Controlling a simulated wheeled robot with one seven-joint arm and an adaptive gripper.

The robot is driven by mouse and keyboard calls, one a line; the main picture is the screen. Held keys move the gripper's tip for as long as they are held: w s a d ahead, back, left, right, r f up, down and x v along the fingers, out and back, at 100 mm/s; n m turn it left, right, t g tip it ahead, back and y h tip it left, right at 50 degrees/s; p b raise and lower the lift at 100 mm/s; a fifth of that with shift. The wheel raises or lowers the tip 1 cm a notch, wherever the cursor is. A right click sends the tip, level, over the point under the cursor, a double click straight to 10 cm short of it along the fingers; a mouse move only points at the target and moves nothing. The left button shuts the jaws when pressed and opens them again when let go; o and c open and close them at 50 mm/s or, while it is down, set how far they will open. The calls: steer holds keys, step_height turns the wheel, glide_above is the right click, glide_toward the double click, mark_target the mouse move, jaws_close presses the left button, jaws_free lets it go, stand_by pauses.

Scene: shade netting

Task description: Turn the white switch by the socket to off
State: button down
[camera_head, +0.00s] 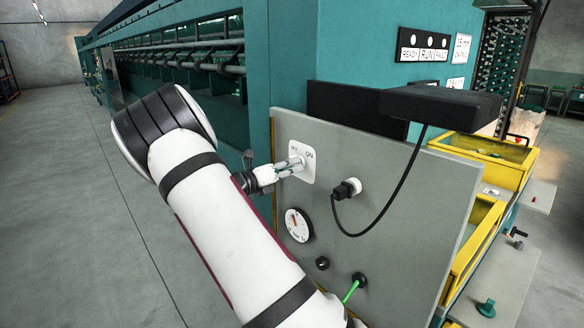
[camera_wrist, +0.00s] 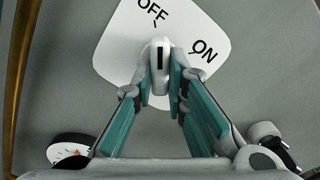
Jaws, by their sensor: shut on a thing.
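The white switch (camera_wrist: 160,52) is a knob with a black line on it, set on a white plate (camera_wrist: 115,50) marked OFF and ON. In the wrist view the line points up, nearer the OFF tick than the ON tick; its exact setting is hard to tell. My gripper (camera_wrist: 165,78) is shut on the switch, with one teal-lined finger on each side. In the head view my gripper (camera_head: 297,165) reaches the plate (camera_head: 306,158) from the left and hides most of the switch. The socket with a black plug (camera_head: 346,189) is to the right.
A grey panel (camera_head: 410,210) carries a round dial (camera_head: 298,225) below the plate and a green cable (camera_head: 352,290) lower down. A black cable (camera_head: 400,190) hangs from the dark box (camera_head: 440,103) to the plug. Open floor (camera_head: 60,200) lies left.

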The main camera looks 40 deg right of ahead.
steer(key=shift+n, duration=0.8)
steer(key=c, duration=1.6)
jaws_free()
steer(key=shift+a, duration=0.1)
steer(key=a, duration=1.1)
steer(key=shift+w+a, duration=0.3)
steer(key=shift+a, duration=0.1)
